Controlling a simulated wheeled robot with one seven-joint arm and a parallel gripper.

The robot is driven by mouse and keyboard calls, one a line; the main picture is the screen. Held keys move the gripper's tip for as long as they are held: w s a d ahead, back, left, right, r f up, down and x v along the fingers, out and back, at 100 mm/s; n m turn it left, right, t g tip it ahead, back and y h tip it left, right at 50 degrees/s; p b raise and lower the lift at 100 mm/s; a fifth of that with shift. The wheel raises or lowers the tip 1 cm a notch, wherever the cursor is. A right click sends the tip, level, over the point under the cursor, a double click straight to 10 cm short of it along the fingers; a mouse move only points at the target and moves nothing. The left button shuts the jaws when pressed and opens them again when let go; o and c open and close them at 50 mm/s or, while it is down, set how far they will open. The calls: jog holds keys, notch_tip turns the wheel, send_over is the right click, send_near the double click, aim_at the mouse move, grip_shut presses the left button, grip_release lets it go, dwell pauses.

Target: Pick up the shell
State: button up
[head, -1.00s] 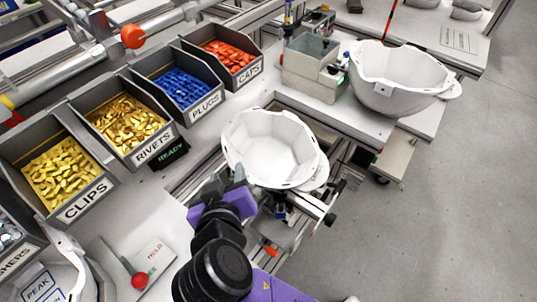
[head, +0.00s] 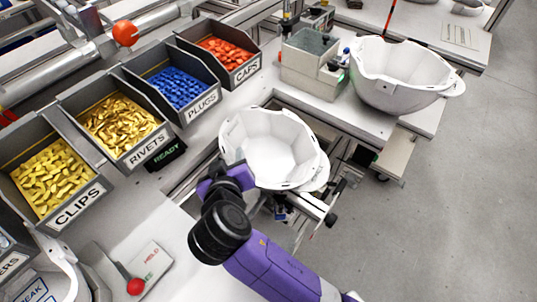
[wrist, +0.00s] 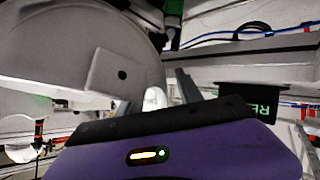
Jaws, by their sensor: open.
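A white helmet shell (head: 285,150), open side up, sits at the middle of the head view on a stand at the bench's edge. My gripper (head: 238,170) is at its near left rim; my purple wrist hides part of that rim. In the wrist view the shell's pale curved wall (wrist: 50,50) fills the upper left, with a flat tab and dark hole. My gripper (wrist: 154,94) is open there, its two grey fingers apart close to the shell's edge. I cannot tell whether the rim lies between them or whether they touch it.
A second white shell (head: 395,80) sits on the bench at back right. Bins of clips (head: 55,180), rivets (head: 120,125), plugs (head: 178,88) and caps (head: 228,55) line the left. A red-knobbed lever (head: 136,286) stands at front left. Open floor lies right.

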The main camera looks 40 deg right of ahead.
grip_shut()
jog(key=shift+r, duration=0.1)
dwell(1.3)
